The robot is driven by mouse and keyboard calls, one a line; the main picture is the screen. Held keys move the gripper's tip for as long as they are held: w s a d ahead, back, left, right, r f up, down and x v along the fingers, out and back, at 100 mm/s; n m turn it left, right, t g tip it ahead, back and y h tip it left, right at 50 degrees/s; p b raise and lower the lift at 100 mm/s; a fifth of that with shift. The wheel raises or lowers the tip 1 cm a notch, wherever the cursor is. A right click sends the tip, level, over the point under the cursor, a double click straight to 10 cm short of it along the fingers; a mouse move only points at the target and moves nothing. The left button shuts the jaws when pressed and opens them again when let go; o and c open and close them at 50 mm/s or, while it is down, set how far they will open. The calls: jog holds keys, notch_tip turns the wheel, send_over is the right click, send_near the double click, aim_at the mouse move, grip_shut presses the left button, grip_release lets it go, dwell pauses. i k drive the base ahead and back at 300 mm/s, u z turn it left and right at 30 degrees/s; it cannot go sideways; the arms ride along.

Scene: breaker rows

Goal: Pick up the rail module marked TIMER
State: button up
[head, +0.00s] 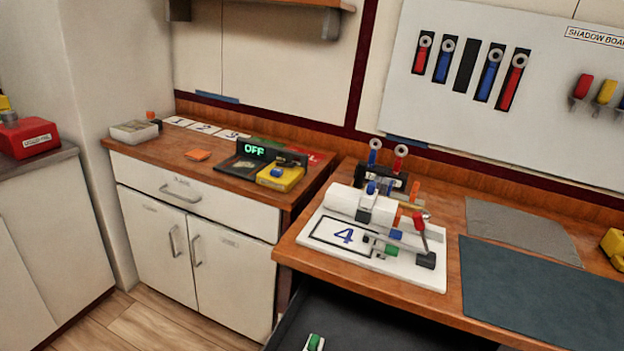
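No marking that reads TIMER can be made out. A white board (420,279) marked 4 lies on the wooden bench. On it stand a white block with a blue part (346,203), a grey bar, small orange and green parts (391,250), and a red-handled piece (420,221). I cannot tell which of these are rail modules. A small white and green piece (313,343) lies in the open dark drawer at the bottom edge, partly cut off; its marking is unreadable. My gripper does not show in the head view.
The open drawer (385,325) juts out below the bench. A dark green mat (545,293) and a grey mat (520,228) lie right of the board, both clear. The left counter holds a yellow device (281,178), an OFF display (254,150) and a grey tray (134,132).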

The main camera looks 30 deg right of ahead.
aim_at(368, 199)
jog(key=z, duration=0.3)
jog(key=i, duration=1.25)
jog(key=z, duration=0.65)
